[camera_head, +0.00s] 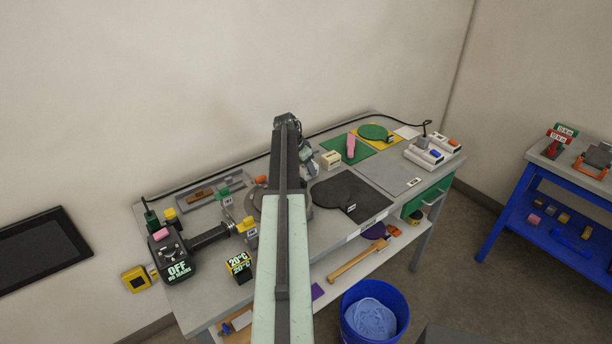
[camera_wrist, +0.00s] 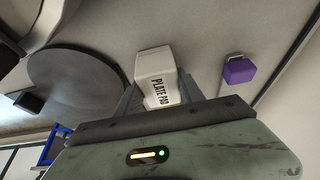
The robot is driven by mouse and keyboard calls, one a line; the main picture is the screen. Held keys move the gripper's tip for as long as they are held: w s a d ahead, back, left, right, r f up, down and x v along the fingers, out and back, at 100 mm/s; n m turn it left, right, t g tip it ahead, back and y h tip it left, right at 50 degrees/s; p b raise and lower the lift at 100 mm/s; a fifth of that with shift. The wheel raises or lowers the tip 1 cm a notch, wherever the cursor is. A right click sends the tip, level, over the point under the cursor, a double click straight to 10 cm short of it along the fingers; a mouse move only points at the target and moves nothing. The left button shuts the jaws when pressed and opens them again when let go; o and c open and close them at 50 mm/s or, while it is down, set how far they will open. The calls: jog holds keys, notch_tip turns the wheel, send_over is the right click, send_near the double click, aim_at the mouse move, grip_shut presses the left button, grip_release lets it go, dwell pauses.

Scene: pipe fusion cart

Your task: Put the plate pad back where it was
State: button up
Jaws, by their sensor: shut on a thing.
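The plate pad (camera_wrist: 158,68) is a small white block with "PLATE PAD" printed on its face. In the wrist view it sits between the two dark fingers of my gripper (camera_wrist: 161,92), which is shut on it. The grey worktop shows behind it; I cannot tell whether the pad touches it. In the head view my arm hides the gripper's fingers. A cream block (camera_head: 330,159) shows just right of the arm's far end there; I cannot tell whether it is the pad.
A dark round plate (camera_wrist: 82,88) lies left of the pad in the wrist view, and a purple block (camera_wrist: 239,70) is to its right. In the head view a black mat (camera_head: 350,192), a green mat (camera_head: 344,148) and white-grey boxes (camera_head: 430,152) take up the cart's right side.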

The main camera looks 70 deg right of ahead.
jog(key=shift+f, duration=0.25)
jog(key=o, duration=1.2)
jog(key=shift+r, duration=0.1)
jog(key=p+v, duration=1.1)
jog(key=v, duration=0.1)
jog(key=shift+r+p, duration=0.25)
jog(key=shift+p, duration=0.1)
